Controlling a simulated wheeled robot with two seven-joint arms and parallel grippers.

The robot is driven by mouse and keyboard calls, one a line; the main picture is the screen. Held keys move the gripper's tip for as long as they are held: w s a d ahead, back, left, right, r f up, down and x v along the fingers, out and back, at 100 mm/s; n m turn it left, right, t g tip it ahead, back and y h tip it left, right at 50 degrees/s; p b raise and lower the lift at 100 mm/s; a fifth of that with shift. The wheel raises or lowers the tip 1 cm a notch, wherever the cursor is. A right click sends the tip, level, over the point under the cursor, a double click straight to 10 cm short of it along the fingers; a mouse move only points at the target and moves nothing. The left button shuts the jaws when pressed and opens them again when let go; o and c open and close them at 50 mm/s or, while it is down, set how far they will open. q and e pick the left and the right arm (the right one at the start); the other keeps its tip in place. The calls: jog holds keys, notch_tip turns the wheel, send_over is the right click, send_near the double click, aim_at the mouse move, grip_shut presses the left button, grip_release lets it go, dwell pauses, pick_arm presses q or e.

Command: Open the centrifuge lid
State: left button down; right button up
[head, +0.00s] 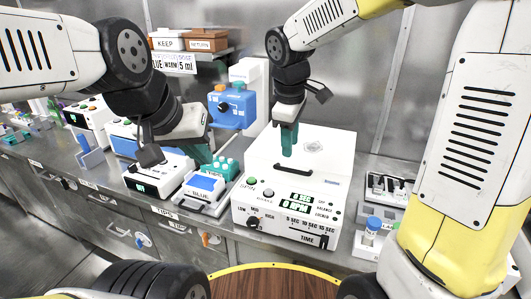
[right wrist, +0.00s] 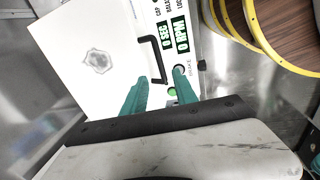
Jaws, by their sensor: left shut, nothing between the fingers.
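The centrifuge (head: 285,208) is a white box with green displays and knobs on its front. Its lid (head: 335,155) lies flat and shut, with a grey emblem. A black bar handle (right wrist: 153,58) is at the lid's front edge in the right wrist view. My right gripper (head: 288,153) points down over the lid's left part. Its two teal fingers (right wrist: 160,80) are apart, with the handle's near end seen between their tips; I cannot tell whether they touch it. My left gripper (head: 206,155) is shut and empty, left of the centrifuge above the smaller devices.
A blue-topped device (head: 205,188) and a teal tube rack (head: 220,167) stand close left of the centrifuge. A blue-capped bottle (head: 373,225) stands to its right. A blue device (head: 232,107) is behind. A round wooden surface (head: 270,283) is in front.

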aim_at(285, 169)
jog(key=f, duration=0.2)
jog(key=w+f, duration=0.1)
jog(key=f, duration=0.2)
jog(key=w+a+f, duration=0.1)
jog(key=f, duration=0.2)
jog(key=shift+d, duration=0.1)
grip_shut()
dwell(1.4)
